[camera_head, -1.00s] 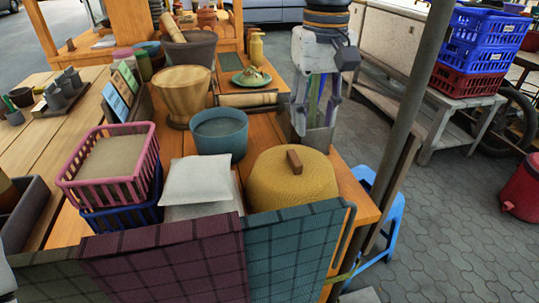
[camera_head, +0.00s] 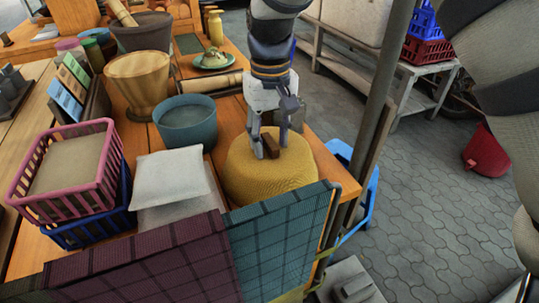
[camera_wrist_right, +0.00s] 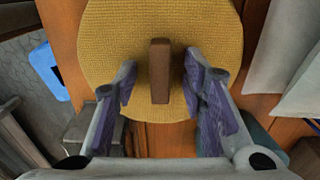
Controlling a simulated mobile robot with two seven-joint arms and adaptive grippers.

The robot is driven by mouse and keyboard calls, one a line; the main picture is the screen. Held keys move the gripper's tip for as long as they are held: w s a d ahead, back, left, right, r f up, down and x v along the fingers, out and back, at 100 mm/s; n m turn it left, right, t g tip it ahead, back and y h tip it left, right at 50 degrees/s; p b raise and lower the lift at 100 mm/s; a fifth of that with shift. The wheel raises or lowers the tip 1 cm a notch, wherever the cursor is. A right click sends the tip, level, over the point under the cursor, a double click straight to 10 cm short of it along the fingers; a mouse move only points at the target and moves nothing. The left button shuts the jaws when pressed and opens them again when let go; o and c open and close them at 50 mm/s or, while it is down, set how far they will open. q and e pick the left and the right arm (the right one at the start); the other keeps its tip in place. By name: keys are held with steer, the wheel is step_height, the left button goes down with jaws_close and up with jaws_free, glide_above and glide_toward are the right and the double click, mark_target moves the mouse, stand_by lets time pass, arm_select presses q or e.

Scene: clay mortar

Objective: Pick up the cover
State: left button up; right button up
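The cover (camera_head: 298,172) is a round yellow woven dome with a brown wooden handle (camera_head: 271,147) on top. It sits on the orange wooden table near the front right edge. My right gripper (camera_head: 268,148) is above the cover, with its fingers on either side of the handle. In the right wrist view, the handle (camera_wrist_right: 160,72) stands between the two open purple-padded fingers (camera_wrist_right: 162,90), with a gap on each side. The yellow cover also fills the upper part of that view (camera_wrist_right: 125,25). My left gripper is not in view.
White cushions (camera_head: 170,176) and a teal bowl (camera_head: 187,121) stand left of the cover. Checked cloths (camera_head: 281,240) hang at the table's front. A grey post (camera_head: 378,100) rises to the right. A blue stool (camera_head: 362,212) is beside the table.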

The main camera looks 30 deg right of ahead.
steer(key=shift+r, duration=0.1)
jaws_close()
